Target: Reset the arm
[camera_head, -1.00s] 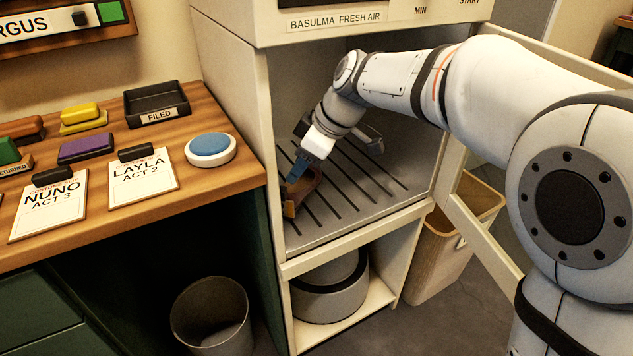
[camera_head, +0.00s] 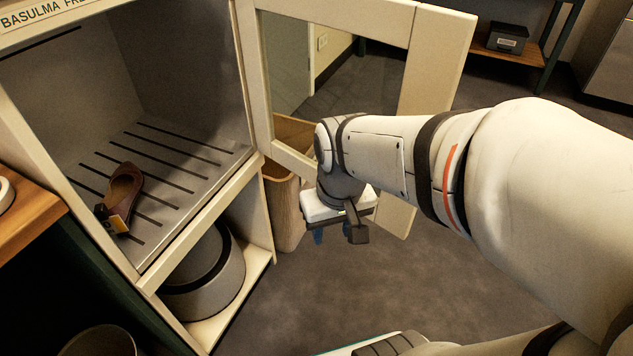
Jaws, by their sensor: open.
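My gripper (camera_head: 338,236) hangs at the end of my white arm, outside the cabinet and above the floor. It points down and is open, with nothing seen between its fingers. The fingertips are small and partly hidden by the gripper body. A brown shoe (camera_head: 124,190) with a small orange-yellow tag lies on the slotted floor of the cabinet (camera_head: 190,224), at its left side. The gripper is well to the right of the shoe and apart from it.
The cabinet's glazed door (camera_head: 440,60) stands open behind my arm. A tan bin (camera_head: 284,205) stands close left of my gripper. A grey round container (camera_head: 210,275) sits on the lower shelf. A wooden counter edge (camera_head: 25,222) is at left. The grey floor below is clear.

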